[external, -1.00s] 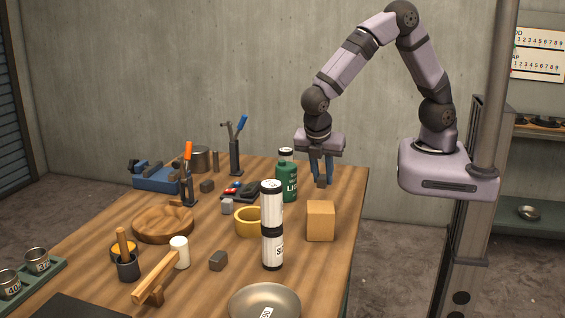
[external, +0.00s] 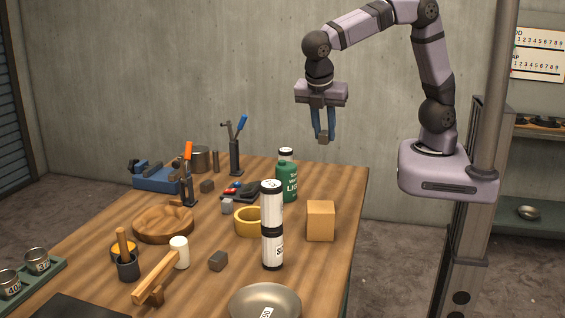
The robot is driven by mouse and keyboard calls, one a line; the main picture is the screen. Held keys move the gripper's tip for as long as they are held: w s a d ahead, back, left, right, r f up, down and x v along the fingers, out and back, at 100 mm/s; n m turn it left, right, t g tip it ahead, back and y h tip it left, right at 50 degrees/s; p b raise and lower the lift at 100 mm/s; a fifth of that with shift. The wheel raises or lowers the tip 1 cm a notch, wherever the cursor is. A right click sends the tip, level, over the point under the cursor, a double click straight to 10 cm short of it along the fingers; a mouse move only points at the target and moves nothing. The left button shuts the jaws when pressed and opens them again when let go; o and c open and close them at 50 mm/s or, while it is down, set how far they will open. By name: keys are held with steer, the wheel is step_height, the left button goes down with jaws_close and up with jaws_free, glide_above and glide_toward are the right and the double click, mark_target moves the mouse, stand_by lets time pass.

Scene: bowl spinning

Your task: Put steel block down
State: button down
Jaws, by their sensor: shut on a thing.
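My gripper (external: 323,133) is up in the air above the far right part of the table. Its blue fingers point down and are shut on a small grey-brown block, the steel block (external: 323,140), held at the fingertips. The block is well clear of the wooden table (external: 330,262) and touches nothing else that I can see. Its far side and the finger contact are too small to make out.
A wooden cube (external: 320,221), yellow ring (external: 248,221) and steel bowl (external: 265,303) are nearer. Small dark blocks (external: 218,260) lie about. The far right table corner is clear.

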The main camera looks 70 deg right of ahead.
mark_target(323, 134)
steer(key=r, duration=0.5)
steer(key=shift+w+a+r, duration=0.2)
steer(key=shift+a+r, duration=0.15)
steer(key=shift+r, duration=0.05)
steer(key=w+a+n+t+y, duration=0.3)
steer(key=a+n+t+y, duration=0.2)
steer(key=a+n, duration=2.05)
steer(key=s+a+n+g+y, duration=0.1)
steer(key=s+a, duration=0.2)
steer(key=a, duration=0.6)
steer(key=s+a+n+y, duration=0.2)
steer(key=a, duration=0.7)
steer(key=shift+m, duration=0.25)
steer(key=shift+d+f+p, duration=0.15)
steer(key=shift+f+p, duration=0.8)
steer(key=shift+f, duration=4.2)
steer(key=shift+d+f+p, duration=0.1)
steer(key=shift+f+p, duration=0.85)
steer(key=shift+f, duration=4.45)
steer(key=shift+f, duration=0.4)
